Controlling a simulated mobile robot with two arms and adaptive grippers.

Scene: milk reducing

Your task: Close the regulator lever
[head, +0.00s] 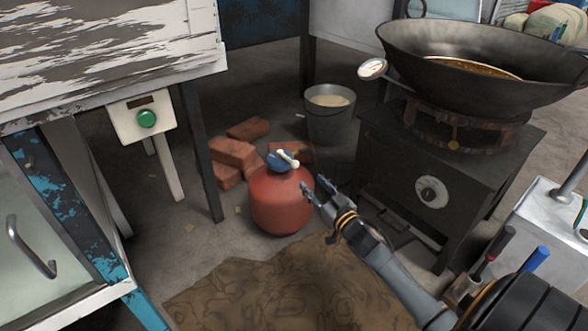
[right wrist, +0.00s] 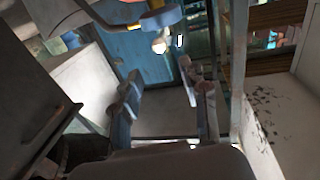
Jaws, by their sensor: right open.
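A red gas cylinder (head: 280,204) stands upright on the floor in the middle of the head view. A blue regulator (head: 279,163) sits on its top, with a cream lever (head: 288,158) lying across it and pointing to the lower right. My right gripper (head: 318,190) is open and empty, just right of the cylinder and a little below the lever's height in the picture. Its two fingers (right wrist: 165,100) show spread apart in the right wrist view, with nothing between them. Whether a finger touches the cylinder is not clear. My left gripper is not in view.
Red bricks (head: 233,153) lie behind the cylinder. A grey bucket (head: 329,115) stands behind to the right. A dark stove (head: 440,175) carrying a large wok (head: 470,82) is at right. A brown mat (head: 285,285) lies in front. A worn white table (head: 110,60) stands at left.

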